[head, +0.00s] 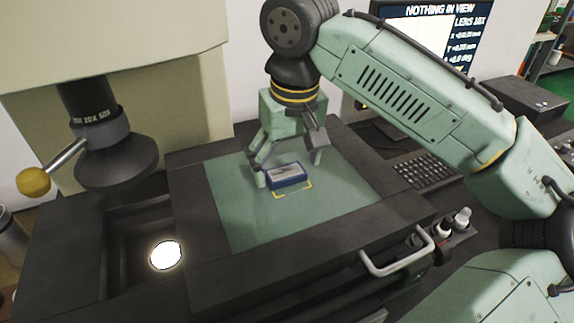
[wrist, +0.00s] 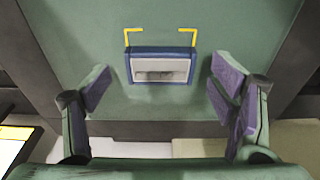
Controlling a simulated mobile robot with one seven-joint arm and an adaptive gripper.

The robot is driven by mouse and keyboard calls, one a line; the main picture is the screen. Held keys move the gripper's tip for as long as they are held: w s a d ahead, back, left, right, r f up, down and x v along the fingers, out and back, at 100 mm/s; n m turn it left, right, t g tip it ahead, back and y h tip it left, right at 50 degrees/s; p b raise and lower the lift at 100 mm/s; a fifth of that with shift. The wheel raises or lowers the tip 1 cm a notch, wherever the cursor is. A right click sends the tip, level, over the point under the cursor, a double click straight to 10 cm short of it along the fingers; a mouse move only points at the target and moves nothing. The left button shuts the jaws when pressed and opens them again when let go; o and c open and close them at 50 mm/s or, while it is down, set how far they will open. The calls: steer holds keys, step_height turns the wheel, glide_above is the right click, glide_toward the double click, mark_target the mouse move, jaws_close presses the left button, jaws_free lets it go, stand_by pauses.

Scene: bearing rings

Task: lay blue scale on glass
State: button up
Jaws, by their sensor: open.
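The blue scale (head: 288,176) is a small blue-framed block with a pale plate on top. It lies on the green glass (head: 245,213) of the stage, beside yellow corner marks (head: 295,190). In the wrist view the blue scale (wrist: 161,66) sits at the middle, with part of the yellow marks (wrist: 161,33) showing beyond its far edge. My gripper (head: 287,170) is above the glass, its fingers on either side of the scale. In the wrist view my gripper (wrist: 168,88) is open, with a clear gap between each finger and the scale.
A microscope lens head (head: 115,155) hangs at the left above a lit round spot (head: 166,255). A monitor (head: 440,30) reads "NOTHING IN VIEW". The glass around the scale is clear.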

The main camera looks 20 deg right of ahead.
mark_target(291, 188)
step_height(291, 188, up, 11)
steer(key=s, duration=0.1)
steer(key=shift+s+b, duration=0.3)
steer(key=shift+b, duration=0.1)
steer(key=shift+f, duration=0.1)
